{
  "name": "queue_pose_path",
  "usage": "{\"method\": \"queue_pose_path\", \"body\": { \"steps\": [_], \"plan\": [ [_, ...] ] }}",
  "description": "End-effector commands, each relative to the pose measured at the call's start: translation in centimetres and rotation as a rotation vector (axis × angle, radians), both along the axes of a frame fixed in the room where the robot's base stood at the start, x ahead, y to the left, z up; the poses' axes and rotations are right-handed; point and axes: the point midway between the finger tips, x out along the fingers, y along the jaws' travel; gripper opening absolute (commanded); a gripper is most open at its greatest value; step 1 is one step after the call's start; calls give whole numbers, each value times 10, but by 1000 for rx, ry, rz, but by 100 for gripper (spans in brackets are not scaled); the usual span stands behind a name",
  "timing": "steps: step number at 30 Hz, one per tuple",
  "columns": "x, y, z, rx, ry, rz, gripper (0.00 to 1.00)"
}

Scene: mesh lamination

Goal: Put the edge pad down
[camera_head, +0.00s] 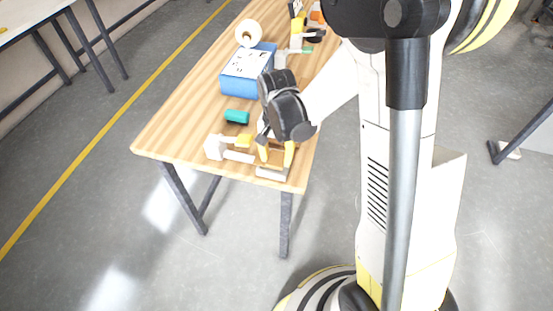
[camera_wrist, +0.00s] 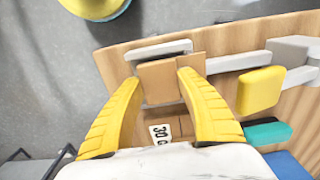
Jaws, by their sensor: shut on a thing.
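My gripper (camera_head: 275,156) is low over the near end of the wooden table, with its yellow fingers pointing down. In the wrist view my gripper (camera_wrist: 160,84) is shut on a flat brown pad (camera_wrist: 158,75), which looks like the edge pad. Beyond the pad lies a pale grey-white bar (camera_wrist: 158,49), close to the table's edge; this bar also shows in the head view (camera_head: 271,174). Brown material with a white printed label (camera_wrist: 160,133) shows between the fingers, nearer my palm. I cannot tell whether the pad touches the tabletop.
Beside my gripper are a yellow block (camera_head: 243,140), a white bracket (camera_head: 214,147), a pale bar (camera_head: 239,156) and a teal cylinder (camera_head: 237,117). A blue box (camera_head: 236,85) and a white roll (camera_head: 249,33) stand farther back. The table's left side (camera_head: 174,135) is clear.

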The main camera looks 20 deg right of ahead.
Motion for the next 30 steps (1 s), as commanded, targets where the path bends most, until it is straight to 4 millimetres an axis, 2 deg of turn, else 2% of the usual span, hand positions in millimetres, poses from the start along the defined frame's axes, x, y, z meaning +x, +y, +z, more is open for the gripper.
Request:
{"method": "queue_pose_path", "body": {
  "steps": [19,20,21,30],
  "plan": [
    [0,0,-11,0,0,0,19],
    [0,0,-11,0,0,0,49],
    [0,0,-11,0,0,0,61],
    [1,1,-11,2,-2,2,63]
  ]
}}
